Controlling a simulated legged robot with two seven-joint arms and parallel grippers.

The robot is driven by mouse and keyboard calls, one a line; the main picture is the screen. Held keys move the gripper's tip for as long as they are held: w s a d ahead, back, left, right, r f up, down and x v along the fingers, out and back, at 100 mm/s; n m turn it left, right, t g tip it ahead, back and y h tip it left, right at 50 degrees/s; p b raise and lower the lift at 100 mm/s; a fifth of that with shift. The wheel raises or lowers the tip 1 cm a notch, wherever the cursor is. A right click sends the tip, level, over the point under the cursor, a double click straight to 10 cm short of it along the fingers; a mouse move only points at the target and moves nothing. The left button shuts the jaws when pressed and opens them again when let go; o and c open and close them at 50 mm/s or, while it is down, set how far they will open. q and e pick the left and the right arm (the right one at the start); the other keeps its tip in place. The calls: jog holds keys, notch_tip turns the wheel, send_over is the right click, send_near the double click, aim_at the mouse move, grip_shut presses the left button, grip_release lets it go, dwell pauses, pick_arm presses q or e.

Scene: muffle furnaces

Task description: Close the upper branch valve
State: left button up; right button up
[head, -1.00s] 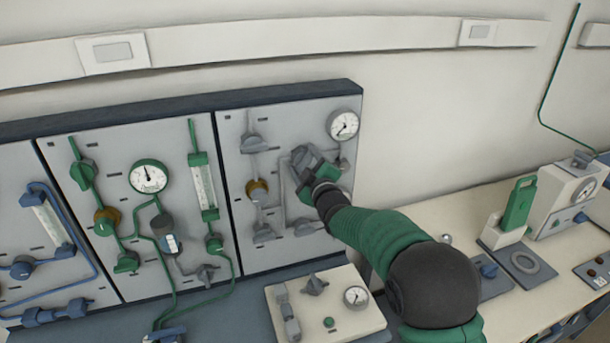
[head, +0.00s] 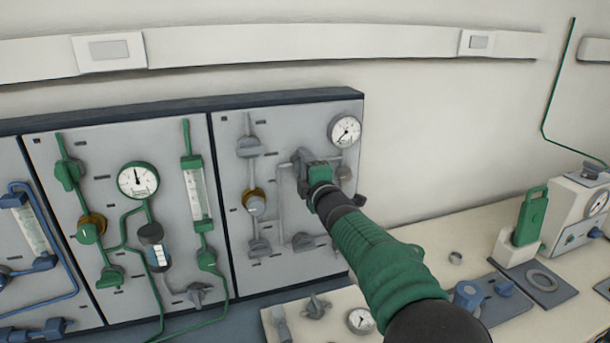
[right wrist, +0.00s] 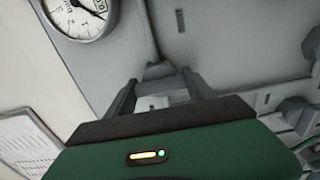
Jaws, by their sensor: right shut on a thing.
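The right-hand grey panel (head: 300,118) carries grey pipes and several valves. My right gripper (head: 304,168) is at a valve on the branch pipe, below and left of the round gauge (head: 344,131). In the right wrist view my gripper (right wrist: 162,90) has its two fingers on either side of a grey valve handle (right wrist: 158,71) and is shut on it. In the head view the gripper mostly hides this handle, so its angle is unclear. A lower grey valve (head: 302,242) sits beneath on the same panel. My left gripper is out of view.
A valve with a brass-coloured ring (head: 254,203) and other grey valves stand left of my gripper. A small box with a gauge (head: 359,320) lies below the panel. The bench at right holds a green-handled device (head: 530,217).

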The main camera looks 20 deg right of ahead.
jog(key=shift+a+f, duration=0.2)
jog(key=shift+f, duration=0.25)
jog(key=o, duration=1.2)
jog(key=shift+c, duration=0.2)
jog(key=shift+o, duration=1.1)
jog(key=shift+s+r, duration=0.1)
jog(key=shift+a+r, duration=0.1)
jog(key=shift+r, duration=0.05)
jog(key=s+b, duration=0.3)
jog(key=s, duration=1.3)
jog(key=shift+s+d+b, duration=0.3)
jog(key=shift+s, duration=0.05)
